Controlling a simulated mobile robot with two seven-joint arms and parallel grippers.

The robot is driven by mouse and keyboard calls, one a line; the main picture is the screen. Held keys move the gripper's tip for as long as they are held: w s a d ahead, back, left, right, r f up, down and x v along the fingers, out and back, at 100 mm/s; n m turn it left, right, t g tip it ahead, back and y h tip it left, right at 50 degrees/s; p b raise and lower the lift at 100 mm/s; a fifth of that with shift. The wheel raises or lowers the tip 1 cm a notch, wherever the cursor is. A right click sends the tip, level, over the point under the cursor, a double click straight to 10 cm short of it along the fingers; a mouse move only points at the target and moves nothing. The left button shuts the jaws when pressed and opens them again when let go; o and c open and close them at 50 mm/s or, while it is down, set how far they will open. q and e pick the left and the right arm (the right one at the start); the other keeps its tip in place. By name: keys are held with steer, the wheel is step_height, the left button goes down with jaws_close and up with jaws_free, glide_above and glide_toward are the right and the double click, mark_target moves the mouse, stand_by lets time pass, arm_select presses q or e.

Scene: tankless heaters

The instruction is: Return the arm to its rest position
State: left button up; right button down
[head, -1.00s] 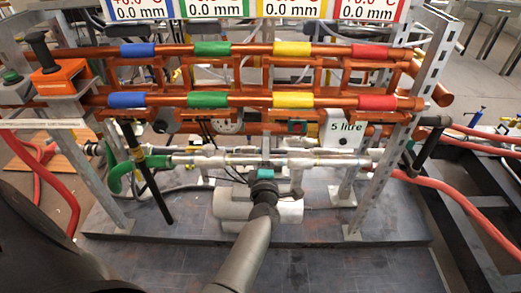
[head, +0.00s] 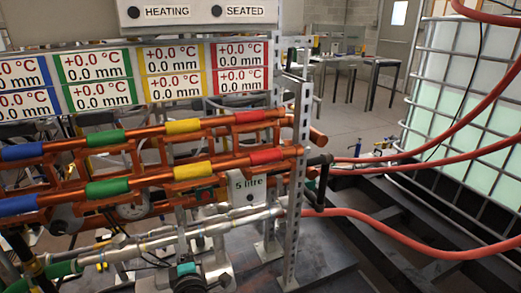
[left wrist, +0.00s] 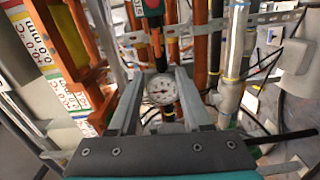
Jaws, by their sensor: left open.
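My left gripper (head: 186,262) is at the bottom of the head view, a teal and dark shape in front of the lower pipes of the heater rig. The left wrist view shows its two grey fingers (left wrist: 158,95) spread apart with nothing held. A round white gauge (left wrist: 161,89) shows between the fingers, beyond their tips. The rest of my left arm is mostly below the head picture. My right gripper is in neither view.
Copper pipes with coloured bands (head: 185,171) run across the rig, under temperature panels (head: 170,75). A perforated metal post (head: 299,180) stands at its right end. Red hoses (head: 400,232) lead right to a caged white tank (head: 470,100). Pipes crowd the left gripper's front.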

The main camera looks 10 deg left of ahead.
arm_select(q)
steer(key=s+d+f+m+g+h+p, duration=0.1)
steer(key=s+d+f+m+g+h, duration=0.15)
steer(key=s+f+m, duration=0.5)
steer(key=s+d+f+m+g+h, duration=0.2)
steer(key=s+d+f+m+h, duration=0.2)
steer(key=f, duration=0.6)
steer(key=s+d+f+m+g+h+p, duration=0.1)
steer(key=s+d+f+m+g+h, duration=0.15)
steer(key=s+f+m, duration=0.5)
steer(key=s+a+f+m+g, duration=0.1)
steer(key=s+f+m+g, duration=0.1)
steer(key=s, duration=0.5)
steer(key=s+a+f+m+g, duration=0.2)
steer(key=s+f, duration=0.3)
steer(key=s, duration=0.3)
steer(key=s+a+f+m+g, duration=0.1)
steer(key=s+f+m+g, duration=0.1)
steer(key=s, duration=0.5)
steer(key=shift+s+a+f+m+y+p, duration=0.15)
steer(key=shift+s+f+m+y+p, duration=0.25)
steer(key=shift+f, duration=0.4)
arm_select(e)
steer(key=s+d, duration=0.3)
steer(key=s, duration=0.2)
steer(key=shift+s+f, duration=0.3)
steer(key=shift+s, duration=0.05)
